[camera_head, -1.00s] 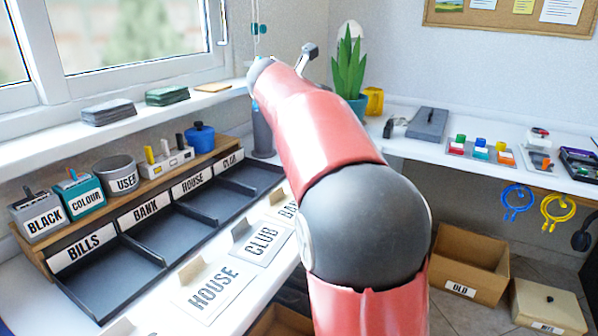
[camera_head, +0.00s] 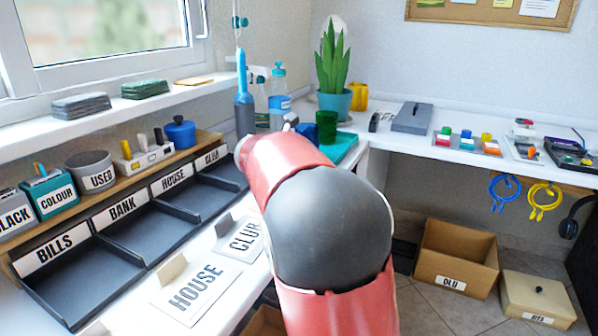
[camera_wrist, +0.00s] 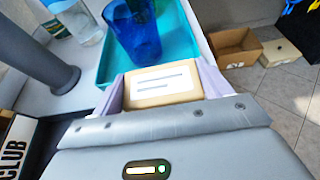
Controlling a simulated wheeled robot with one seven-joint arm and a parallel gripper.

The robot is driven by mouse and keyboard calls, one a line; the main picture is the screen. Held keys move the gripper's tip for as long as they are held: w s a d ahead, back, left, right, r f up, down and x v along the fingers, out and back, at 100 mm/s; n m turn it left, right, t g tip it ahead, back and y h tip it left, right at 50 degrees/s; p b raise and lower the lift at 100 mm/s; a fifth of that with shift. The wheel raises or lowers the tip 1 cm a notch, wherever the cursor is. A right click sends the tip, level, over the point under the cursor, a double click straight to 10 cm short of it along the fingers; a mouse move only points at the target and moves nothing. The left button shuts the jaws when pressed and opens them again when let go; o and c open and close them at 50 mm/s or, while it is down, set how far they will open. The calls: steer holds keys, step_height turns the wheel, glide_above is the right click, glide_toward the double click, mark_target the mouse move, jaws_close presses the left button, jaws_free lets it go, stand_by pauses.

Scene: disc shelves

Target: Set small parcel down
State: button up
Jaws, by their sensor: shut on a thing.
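The small parcel (camera_wrist: 160,85), a tan box with a white label, is between the two pale fingers of my gripper (camera_wrist: 162,90) in the wrist view. My gripper is shut on it. Just beyond it is a teal tray (camera_wrist: 113,62) with a blue cup (camera_wrist: 135,38) on it. I cannot tell whether the parcel touches the tray or the table. In the head view my arm hides the gripper and the parcel, and part of the teal tray (camera_head: 346,146) shows behind the arm.
A grey cylinder (camera_wrist: 42,58) stands left of the gripper in the wrist view. In the head view, a green cup (camera_head: 326,127), a blue bottle (camera_head: 279,100) and a plant (camera_head: 334,75) stand near the tray. Black sorting trays (camera_head: 150,235) line the left; a cardboard box (camera_head: 455,262) stands on the floor.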

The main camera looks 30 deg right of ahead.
steer(key=shift+f, duration=1.7)
steer(key=shift+f+b, duration=0.15)
steer(key=shift+b, duration=0.25)
steer(key=o, duration=1)
steer(key=shift+o, duration=0.2)
steer(key=shift+a+r, duration=0.1)
steer(key=shift+r, duration=0.15)
steer(key=v, duration=1.1)
steer(key=shift+s+a+r, duration=0.2)
steer(key=shift+s+a, duration=0.05)
